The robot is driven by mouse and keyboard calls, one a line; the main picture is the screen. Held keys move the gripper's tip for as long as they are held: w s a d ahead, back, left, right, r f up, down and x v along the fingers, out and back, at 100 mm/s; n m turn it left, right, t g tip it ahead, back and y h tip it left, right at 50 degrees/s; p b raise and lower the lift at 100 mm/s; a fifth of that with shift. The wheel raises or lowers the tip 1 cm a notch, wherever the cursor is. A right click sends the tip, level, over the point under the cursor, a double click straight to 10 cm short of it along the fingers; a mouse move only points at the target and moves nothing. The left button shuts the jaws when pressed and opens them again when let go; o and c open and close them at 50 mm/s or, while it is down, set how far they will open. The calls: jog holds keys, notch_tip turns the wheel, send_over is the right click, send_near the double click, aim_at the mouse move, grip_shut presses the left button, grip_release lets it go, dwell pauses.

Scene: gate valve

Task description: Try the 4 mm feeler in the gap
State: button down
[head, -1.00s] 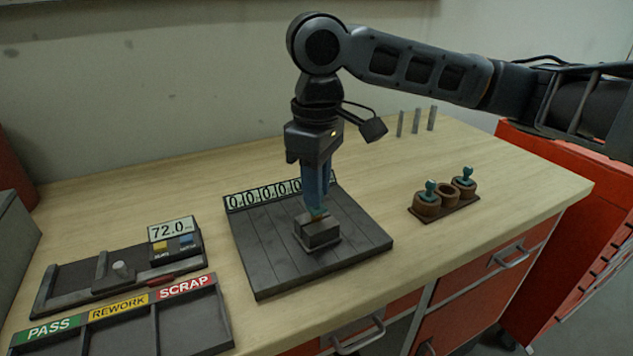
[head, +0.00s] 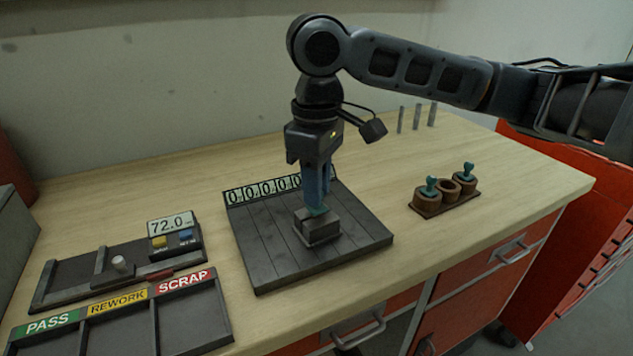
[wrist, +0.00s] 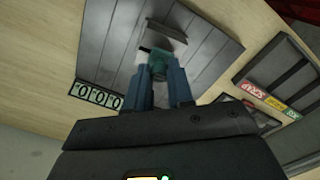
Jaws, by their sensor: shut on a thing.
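My gripper (head: 316,206) points straight down over the dark slatted plate (head: 265,255), with its blue fingers shut on a teal-handled piece (wrist: 158,65). Only a bit of the piece shows between the fingertips; I cannot tell whether it is the 4 mm feeler. A small grey block (head: 318,229) stands on the plate just under the fingertips. Its gap cannot be made out, nor whether the piece touches the block. A wooden holder (head: 445,200) at the right has two teal-handled pieces in its outer cups; its middle cup is empty.
A row of number tiles (head: 265,190) lines the plate's back edge. At left are a gauge reading 72.0 (head: 171,225) and a PASS, REWORK, SCRAP tray (head: 190,325). Several grey upright pins (head: 417,117) stand behind. The table between plate and holder is clear.

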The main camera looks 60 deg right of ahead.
jog(key=shift+f+b, duration=0.3)
jog(key=shift+f, duration=0.3)
dwell(0.5)
jog(key=shift+r+p, duration=2.05)
jog(key=shift+r, duration=0.1)
dwell(0.3)
notch_tip(320, 180, up, 3)
jog(key=p, duration=0.2)
jog(key=shift+p, duration=0.35)
jog(key=shift+r, duration=0.95)
